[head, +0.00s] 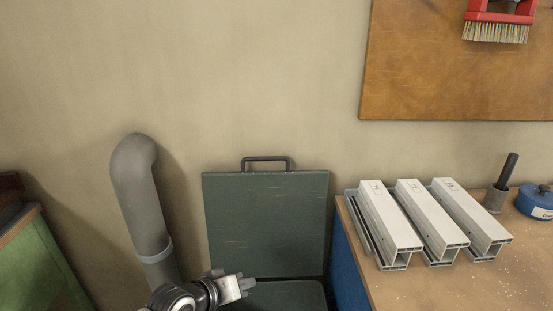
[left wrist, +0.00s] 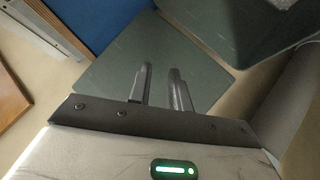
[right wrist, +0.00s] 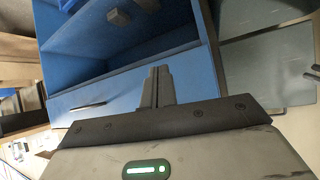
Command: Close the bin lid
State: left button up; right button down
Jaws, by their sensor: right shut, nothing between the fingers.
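The bin lid (head: 267,220) is a dark green panel standing upright, open, close to the wall, with a dark bar handle (head: 265,159) on its top edge. Below it is the green bin (head: 285,296), cut off by the frame's bottom edge. My left gripper (head: 246,284) is in front of the lid's lower part. My right gripper (right wrist: 158,72) is shut and empty in front of the blue bench; green panels (right wrist: 265,65) show at right.
A grey pipe (head: 140,195) stands left of the bin. The bench (head: 430,290) with several pale profiles (head: 390,220) is close on the right; its blue side (head: 345,265) adjoins the bin. A green cabinet (head: 45,265) is at far left. The wall is behind.

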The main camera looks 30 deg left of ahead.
pick_arm(q)
jog(key=w+a+r+n+t+b, duration=0.1)
jog(key=w+a+r+n, duration=0.3)
jog(key=r, duration=0.3)
jog(key=w+a+r+n+t, duration=0.1)
jog(key=w+a+r+n, duration=0.15)
jog(key=a+r, duration=0.3)
jog(key=n+t+h, duration=0.2)
jog(key=n, duration=0.3)
send_near(261, 160)
jog(key=x, duration=0.8)
jog(key=shift+w+r, duration=0.1)
jog(key=shift+w, duration=0.05)
jog(key=shift+m, duration=0.25)
grip_shut()
